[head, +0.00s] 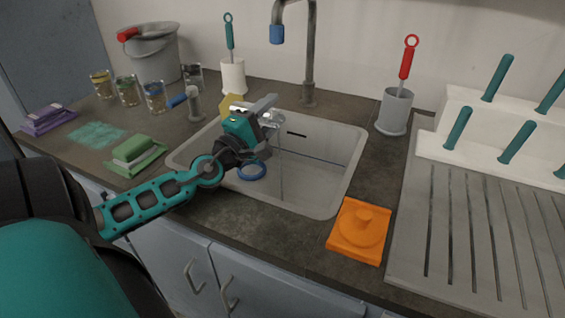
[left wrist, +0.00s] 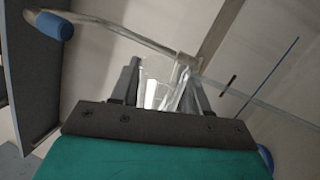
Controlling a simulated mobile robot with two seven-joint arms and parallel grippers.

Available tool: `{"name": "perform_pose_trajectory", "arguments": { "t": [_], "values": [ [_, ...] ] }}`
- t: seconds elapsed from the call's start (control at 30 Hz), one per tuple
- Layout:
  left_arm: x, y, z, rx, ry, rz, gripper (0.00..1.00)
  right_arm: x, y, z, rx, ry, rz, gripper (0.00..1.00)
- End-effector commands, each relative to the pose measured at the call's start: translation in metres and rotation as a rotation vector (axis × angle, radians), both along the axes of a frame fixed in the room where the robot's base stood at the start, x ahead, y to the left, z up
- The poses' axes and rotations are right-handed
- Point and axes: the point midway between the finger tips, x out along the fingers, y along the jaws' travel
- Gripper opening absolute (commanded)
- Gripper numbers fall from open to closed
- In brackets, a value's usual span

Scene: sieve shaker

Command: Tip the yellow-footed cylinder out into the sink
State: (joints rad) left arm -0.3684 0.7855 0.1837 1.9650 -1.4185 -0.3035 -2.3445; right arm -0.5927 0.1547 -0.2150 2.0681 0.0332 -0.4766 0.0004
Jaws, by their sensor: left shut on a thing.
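My left gripper (head: 266,108) is over the left part of the sink (head: 335,190) and is shut on the yellow-footed cylinder. The cylinder's yellow foot (head: 231,103) shows behind and left of the gripper. Its clear body is mostly hidden by the fingers, and it looks tilted, with a clear end at the right of the gripper. A thin, pale vertical streak, like a falling stream, runs below that end into the sink. In the left wrist view, clear glass (left wrist: 152,92) shows between the fingers. My right gripper is not in view.
A blue ring (head: 252,170) shows in the sink below the gripper. The tap (head: 310,60) stands behind it. Jars, a bucket (head: 153,55) and sponges are at the left.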

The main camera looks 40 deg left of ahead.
Motion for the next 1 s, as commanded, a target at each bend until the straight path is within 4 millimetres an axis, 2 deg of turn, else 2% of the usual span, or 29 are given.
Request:
{"name": "perform_pose_trajectory", "arguments": {
  "t": [1.0],
  "values": [
    [0.0003, -0.0034, 0.0038, 0.116, 0.004, 0.001, 0.0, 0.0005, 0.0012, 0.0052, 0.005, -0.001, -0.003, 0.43]
  ]
}}
